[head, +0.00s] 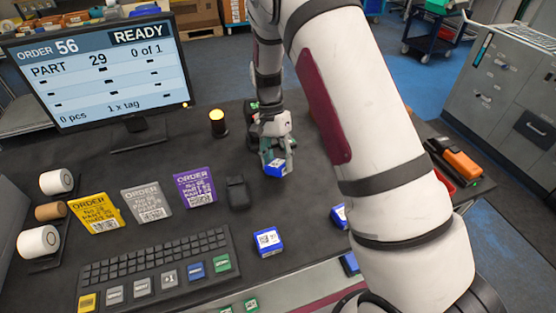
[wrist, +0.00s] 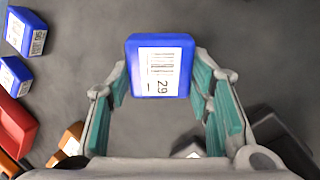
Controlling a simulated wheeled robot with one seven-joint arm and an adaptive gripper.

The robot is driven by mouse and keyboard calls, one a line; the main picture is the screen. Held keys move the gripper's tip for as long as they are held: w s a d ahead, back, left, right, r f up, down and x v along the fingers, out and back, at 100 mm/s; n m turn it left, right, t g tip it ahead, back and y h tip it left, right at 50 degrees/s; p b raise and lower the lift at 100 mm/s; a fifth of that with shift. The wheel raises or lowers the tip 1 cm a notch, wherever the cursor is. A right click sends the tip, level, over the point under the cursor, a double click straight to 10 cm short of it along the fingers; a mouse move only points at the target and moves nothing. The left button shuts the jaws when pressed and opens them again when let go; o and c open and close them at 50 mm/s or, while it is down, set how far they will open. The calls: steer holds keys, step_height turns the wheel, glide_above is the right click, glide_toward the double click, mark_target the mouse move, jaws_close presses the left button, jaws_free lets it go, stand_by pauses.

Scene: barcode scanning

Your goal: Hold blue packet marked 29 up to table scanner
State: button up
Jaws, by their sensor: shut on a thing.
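My gripper (head: 275,156) is shut on a blue packet (head: 276,169) and holds it over the far middle of the dark table. In the wrist view the packet (wrist: 160,66) sits between the green finger pads of my gripper (wrist: 158,88). Its white label with a barcode and the number 29 faces the wrist camera. The monitor (head: 97,72) reads order 56, part 29, 0 of 1, READY. A small black device (head: 237,192) stands left of and nearer than my gripper. I cannot tell for sure which device is the table scanner.
Another blue packet (head: 268,242) lies on the near table, with more partly behind my arm. Yellow, grey and purple order cards (head: 194,187) stand on the left behind a keyboard (head: 155,267). An amber lamp (head: 217,122) stands behind. An orange-black tool (head: 460,160) lies right.

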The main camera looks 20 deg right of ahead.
steer(key=shift+r, duration=0.1)
steer(key=s+d+r+t+p, duration=0.2)
steer(key=s+r+t+p, duration=0.3)
steer(key=p, duration=0.7)
steer(key=shift+g, duration=0.5)
steer(key=shift+w+a+f+b, duration=0.1)
steer(key=shift+w+f+b, duration=0.55)
steer(key=shift+w, duration=0.4)
steer(key=shift+w+f+b, duration=0.6)
steer(key=shift+w+b, duration=0.1)
steer(key=shift+w, duration=0.4)
steer(key=shift+w+a+f+b, duration=0.1)
steer(key=shift+w+f+b, duration=0.55)
steer(key=shift+w, duration=0.4)
steer(key=shift+s+r, duration=0.1)
steer(key=s+r+p, duration=0.6)
steer(key=s+r, duration=0.4)
steer(key=s, duration=0.3)
steer(key=shift+w, duration=0.1)
